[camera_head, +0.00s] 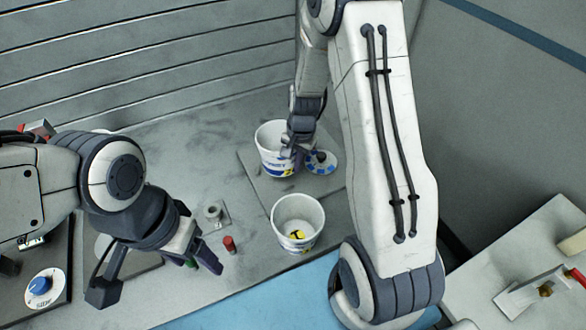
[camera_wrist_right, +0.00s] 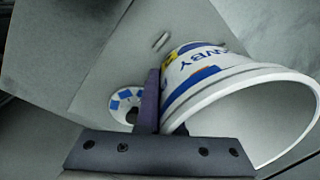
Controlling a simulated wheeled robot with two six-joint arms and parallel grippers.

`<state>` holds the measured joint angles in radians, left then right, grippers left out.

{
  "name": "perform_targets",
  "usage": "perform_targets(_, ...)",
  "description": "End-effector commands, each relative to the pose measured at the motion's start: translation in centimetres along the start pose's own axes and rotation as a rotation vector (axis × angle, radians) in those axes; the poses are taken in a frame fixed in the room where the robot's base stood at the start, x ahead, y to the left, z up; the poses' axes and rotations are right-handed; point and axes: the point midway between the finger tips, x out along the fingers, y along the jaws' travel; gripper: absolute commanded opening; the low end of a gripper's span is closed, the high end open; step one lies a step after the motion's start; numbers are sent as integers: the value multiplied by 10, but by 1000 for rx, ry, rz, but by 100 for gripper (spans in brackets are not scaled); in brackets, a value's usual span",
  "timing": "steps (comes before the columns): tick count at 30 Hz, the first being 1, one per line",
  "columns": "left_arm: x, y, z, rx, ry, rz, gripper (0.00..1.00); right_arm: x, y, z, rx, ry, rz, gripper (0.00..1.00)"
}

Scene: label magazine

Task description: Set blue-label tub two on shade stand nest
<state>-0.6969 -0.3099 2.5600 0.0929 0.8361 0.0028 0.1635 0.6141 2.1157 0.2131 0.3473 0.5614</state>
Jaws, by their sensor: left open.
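A white tub with blue lettering and a yellow mark (camera_head: 271,157) stands at the back on a grey plate (camera_head: 254,174). In the right wrist view this tub (camera_wrist_right: 205,82) fills the right side, its mouth facing the lower right. My right gripper (camera_head: 299,150) is at its right rim; one finger (camera_wrist_right: 148,100) lies along the outside wall and looks shut on it, the other finger mostly hidden. A second white tub (camera_head: 284,213) with a yellow and black mark stands nearer. My left gripper (camera_head: 158,279) is open and empty at the lower left. I cannot pick out the shade stand nest with certainty.
A white disc with blue patches (camera_head: 320,162) lies beside the back tub. A small socket block (camera_head: 215,213) and a red-topped peg (camera_head: 229,244) are left of the nearer tub. A blue-knobbed dial (camera_head: 40,287) is far left. A side bench (camera_head: 535,246) stands at right.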

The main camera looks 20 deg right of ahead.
Motion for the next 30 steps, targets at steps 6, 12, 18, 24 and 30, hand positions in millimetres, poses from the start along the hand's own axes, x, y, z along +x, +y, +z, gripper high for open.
perform_targets(6,-6,0,0,0,0,0,69,18,-5,2,1,-3,2,0)
perform_targets(12,-9,1,0,0,0,0,69,43,-2,1,1,-1,1,0)
perform_targets(18,-9,1,0,1,0,0,69,45,-2,0,0,1,-1,0)
perform_targets(24,-4,0,0,0,0,0,69,49,-1,0,0,1,-1,0)
perform_targets(30,-6,0,0,0,0,0,69,47,-2,0,0,0,0,33)
